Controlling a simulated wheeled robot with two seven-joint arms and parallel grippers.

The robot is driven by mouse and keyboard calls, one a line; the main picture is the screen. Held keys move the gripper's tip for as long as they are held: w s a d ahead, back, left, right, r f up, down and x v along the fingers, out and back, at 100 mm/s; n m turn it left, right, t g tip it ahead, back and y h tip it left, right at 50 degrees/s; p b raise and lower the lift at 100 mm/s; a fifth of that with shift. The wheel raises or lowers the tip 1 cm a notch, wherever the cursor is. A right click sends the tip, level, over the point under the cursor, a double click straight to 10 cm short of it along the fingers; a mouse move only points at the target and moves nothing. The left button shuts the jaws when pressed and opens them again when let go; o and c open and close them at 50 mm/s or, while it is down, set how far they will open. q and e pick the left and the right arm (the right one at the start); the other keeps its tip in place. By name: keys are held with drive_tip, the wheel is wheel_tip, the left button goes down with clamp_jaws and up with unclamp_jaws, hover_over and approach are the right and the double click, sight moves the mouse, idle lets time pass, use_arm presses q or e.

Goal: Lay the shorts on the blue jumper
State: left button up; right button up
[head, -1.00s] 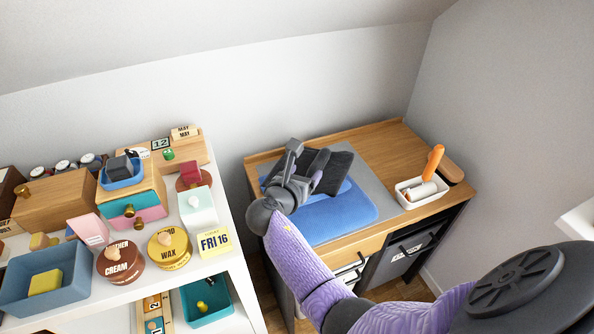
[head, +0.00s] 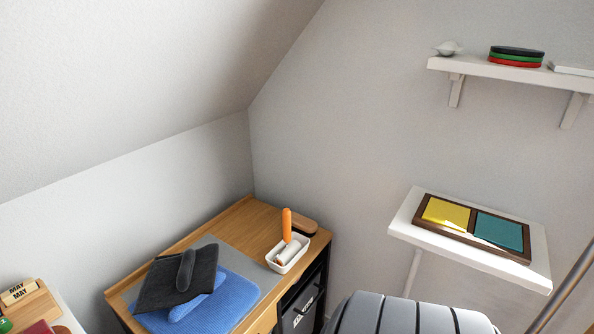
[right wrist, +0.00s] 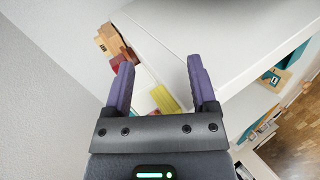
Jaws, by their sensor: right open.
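The dark grey shorts (head: 165,278) lie on the desk at the lower left of the head view, with a folded strip on top. They rest over the back left part of the blue jumper (head: 232,298). The jumper's front right part is uncovered, and a blue sleeve (head: 192,308) shows at the shorts' front edge. How much jumper is under the shorts is hidden. My right gripper (right wrist: 158,80) is open and empty in the right wrist view, away from the cloths. My left gripper is in neither view.
The cloths lie on a grey mat (head: 208,241) on the wooden desk (head: 235,218). A white tray (head: 289,263) with an orange-handled item stands at the right. A small wall table (head: 410,229) and a high shelf (head: 475,70) are farther right.

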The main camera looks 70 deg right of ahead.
drive_tip(key=s+f+m+g+y, duration=0.2)
drive_tip(key=s+f+m+g, duration=0.25)
drive_tip(key=s+f, duration=1.1)
drive_tip(key=s+d+f+m+g, duration=0.1)
drive_tip(key=s+f+m+g, duration=0.2)
drive_tip(key=s, duration=1)
drive_tip(key=s+d+f+m+g, duration=0.1)
drive_tip(key=s+f+m+g, duration=0.2)
drive_tip(key=s+f, duration=0.4)
drive_tip(key=s+g, duration=0.1)
drive_tip(key=s, duration=0.5)
drive_tip(key=shift+s+f+g, duration=0.15)
drive_tip(key=shift+g, duration=0.2)
drive_tip(key=shift+m, duration=0.25)
